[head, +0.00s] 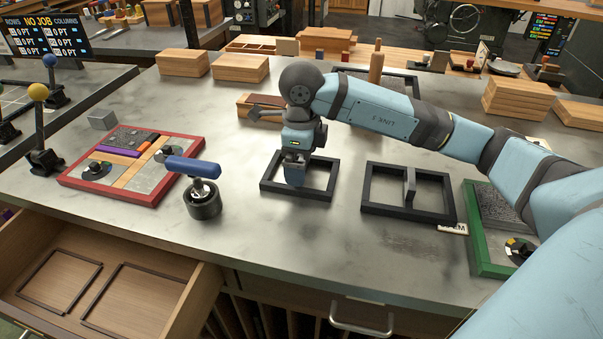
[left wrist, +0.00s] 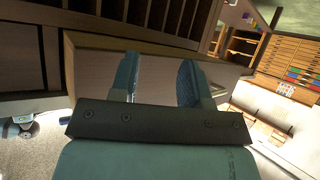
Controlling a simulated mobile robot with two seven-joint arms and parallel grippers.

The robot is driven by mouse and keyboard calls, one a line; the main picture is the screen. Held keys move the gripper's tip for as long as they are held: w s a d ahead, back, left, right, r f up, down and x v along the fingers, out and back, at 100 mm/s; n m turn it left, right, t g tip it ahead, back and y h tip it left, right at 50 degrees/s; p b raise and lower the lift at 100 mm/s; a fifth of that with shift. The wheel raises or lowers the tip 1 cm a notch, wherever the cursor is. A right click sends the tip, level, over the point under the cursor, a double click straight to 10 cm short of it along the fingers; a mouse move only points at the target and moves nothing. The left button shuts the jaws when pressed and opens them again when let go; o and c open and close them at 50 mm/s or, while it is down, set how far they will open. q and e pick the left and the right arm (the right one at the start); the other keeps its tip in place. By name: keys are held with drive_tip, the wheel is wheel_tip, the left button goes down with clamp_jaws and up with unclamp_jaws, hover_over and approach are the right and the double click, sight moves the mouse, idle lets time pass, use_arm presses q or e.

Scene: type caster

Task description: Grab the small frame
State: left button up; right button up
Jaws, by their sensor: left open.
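A small empty black frame (head: 333,180) lies flat on the grey worktop in the head view. My right gripper (head: 295,180) points down at this frame, over its opening near the far left part. Its fingertips overlap the frame in the picture; I cannot tell whether they touch it or how far apart they are. A larger black frame (head: 411,213) with a divider bar lies just to the right. My left gripper (left wrist: 160,80) shows only in the left wrist view, open and empty, with a wooden cabinet face behind its fingers.
A red-rimmed tray (head: 124,200) with parts lies left, beside a blue-handled roller (head: 203,203). A green-rimmed tray (head: 490,264) is at the right. An open drawer (head: 70,265) juts out at the lower left. Wooden blocks (head: 240,68) line the back. The front worktop is clear.

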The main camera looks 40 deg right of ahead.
drive_tip(key=shift+f, duration=0.1)
drive_tip(key=c, duration=1.6)
drive_tip(key=shift+c, duration=0.8)
